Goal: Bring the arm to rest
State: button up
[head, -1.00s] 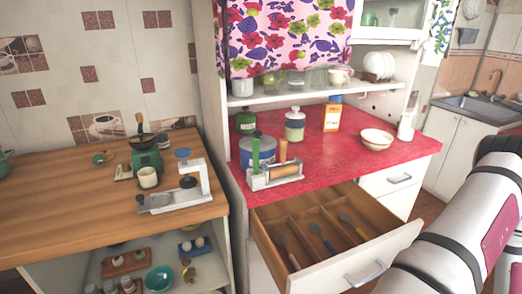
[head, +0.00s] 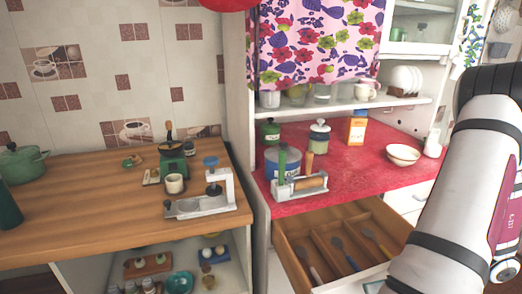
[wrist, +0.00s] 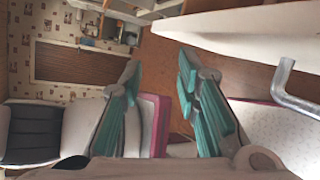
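My gripper (wrist: 158,100) shows only in the wrist view. Its two teal-padded fingers are spread apart with nothing between them, and floor shows through the gap. A metal drawer handle (wrist: 292,92) and a pale drawer front (wrist: 250,35) are at the right of that view, apart from the fingers. In the head view my white arm fills the right side, and my gripper is out of sight. The open drawer (head: 300,232) has wooden compartments with several utensils in it.
The red counter (head: 340,160) holds a white bowl (head: 402,154), a lidded jar (head: 319,137), a blue pot (head: 283,158) and a rolling-pin holder (head: 299,187). A wooden counter (head: 90,205) on the left bears a white press (head: 205,192) and a green pot (head: 22,163).

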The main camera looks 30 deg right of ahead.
jog(key=w+a+r+m+g+h, duration=0.1)
jog(key=w+a+r+m+h, duration=0.1)
jog(key=a+r+m, duration=0.5)
jog(key=w+a+r+m+g+h+p, duration=0.1)
jog(key=a+r+m+h, duration=0.4)
jog(key=m, duration=1)
jog(key=w+a+r+m+g+h+p, duration=0.1)
jog(key=w+a+r+m+h, duration=0.2)
jog(key=a+r+m, duration=0.7)
jog(key=shift+a+r+m+g+h, duration=0.15)
jog(key=shift+a+m+g+h, duration=0.2)
jog(key=shift+m+h, duration=0.3)
jog(key=shift+w+d, duration=0.1)
jog(key=shift+d, duration=0.1)
dwell(0.4)
